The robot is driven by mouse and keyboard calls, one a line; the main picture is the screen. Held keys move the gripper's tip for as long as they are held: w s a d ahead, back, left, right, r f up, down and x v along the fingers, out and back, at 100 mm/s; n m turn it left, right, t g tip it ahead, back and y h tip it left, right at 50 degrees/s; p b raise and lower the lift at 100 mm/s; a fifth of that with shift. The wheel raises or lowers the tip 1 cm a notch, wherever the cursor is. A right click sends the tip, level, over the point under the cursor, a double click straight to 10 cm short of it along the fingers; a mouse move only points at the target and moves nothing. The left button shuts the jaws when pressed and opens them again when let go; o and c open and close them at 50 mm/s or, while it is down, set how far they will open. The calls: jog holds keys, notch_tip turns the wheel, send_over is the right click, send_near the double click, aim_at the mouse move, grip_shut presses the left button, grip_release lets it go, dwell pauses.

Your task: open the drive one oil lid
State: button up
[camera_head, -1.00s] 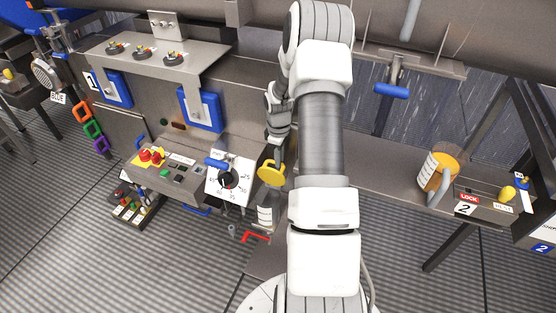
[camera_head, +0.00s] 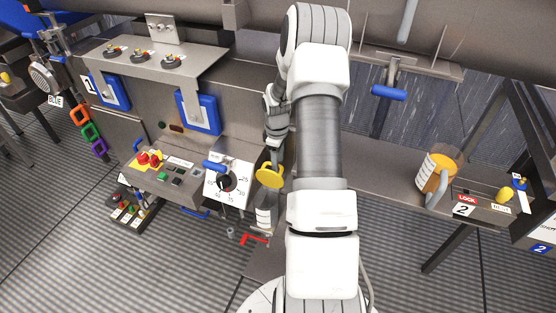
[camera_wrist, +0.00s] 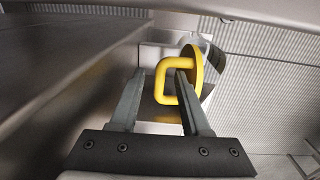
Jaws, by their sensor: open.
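The yellow oil lid (camera_head: 269,175) is at the top of a clear oil jar (camera_head: 264,216) with a white scale label, just left of my arm in the head view. In the wrist view the lid (camera_wrist: 196,67) is a disc seen nearly edge-on, with a square yellow handle (camera_wrist: 161,84). My gripper (camera_wrist: 160,76) is open, its fingers pointing at the lid. The handle lies between the fingers, and the right finger overlaps the handle and disc. I cannot tell if it touches. In the head view my gripper (camera_head: 276,148) is just above the lid.
A dial panel (camera_head: 228,182) with a blue handle and a button box (camera_head: 172,178) stand left of the jar. A red handle (camera_head: 254,240) is below it. An orange jar (camera_head: 436,172) and a second control box (camera_head: 490,200) stand at the right.

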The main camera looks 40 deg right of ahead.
notch_tip(320, 180, up, 17)
jog(key=p, duration=0.1)
jog(key=shift+s+a+r+p, duration=0.2)
jog(key=shift+a+p, duration=0.1)
jog(key=shift+p, duration=0.1)
